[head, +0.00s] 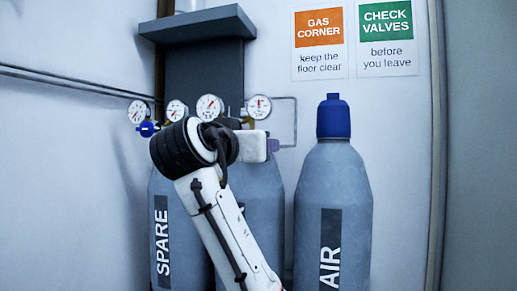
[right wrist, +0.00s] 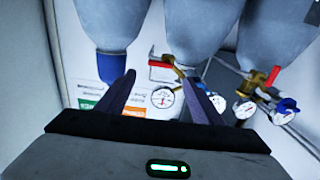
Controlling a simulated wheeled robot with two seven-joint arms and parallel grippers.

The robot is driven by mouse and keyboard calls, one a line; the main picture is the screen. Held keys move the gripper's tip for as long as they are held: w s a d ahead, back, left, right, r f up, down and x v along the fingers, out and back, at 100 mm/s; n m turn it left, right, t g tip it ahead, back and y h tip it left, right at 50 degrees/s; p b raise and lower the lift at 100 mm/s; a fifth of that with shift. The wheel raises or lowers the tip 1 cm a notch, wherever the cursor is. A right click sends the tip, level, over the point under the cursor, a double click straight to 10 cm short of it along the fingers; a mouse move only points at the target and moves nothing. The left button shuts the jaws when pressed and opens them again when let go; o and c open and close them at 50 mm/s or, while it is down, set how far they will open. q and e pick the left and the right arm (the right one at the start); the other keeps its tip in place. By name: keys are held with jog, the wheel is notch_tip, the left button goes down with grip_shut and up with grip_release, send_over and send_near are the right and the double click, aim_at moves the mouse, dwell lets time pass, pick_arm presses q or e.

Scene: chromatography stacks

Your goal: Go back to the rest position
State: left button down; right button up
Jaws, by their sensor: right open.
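My right arm rises from the bottom of the head view in front of the middle grey cylinder (head: 262,205). My right gripper (right wrist: 157,78) is open in the right wrist view, its two dark fingers apart with nothing visibly held. In the head view it is mostly hidden behind the wrist; a small purple finger part (head: 272,145) shows near the gauges. The right wrist view looks upside down at the cylinder tops, with a pressure gauge (right wrist: 163,97) and a red-handled valve (right wrist: 158,70) seen between the fingers. My left gripper is in neither view.
The SPARE cylinder (head: 165,215) stands left and the blue-capped AIR cylinder (head: 333,205) right. Several gauges (head: 209,107) and a blue knob (head: 147,129) sit close around my wrist. A dark shelf (head: 198,24) is above. Signs (head: 319,42) hang on the wall.

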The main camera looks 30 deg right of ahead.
jog(key=shift+v, duration=1.05)
jog(key=shift+w+f, duration=0.1)
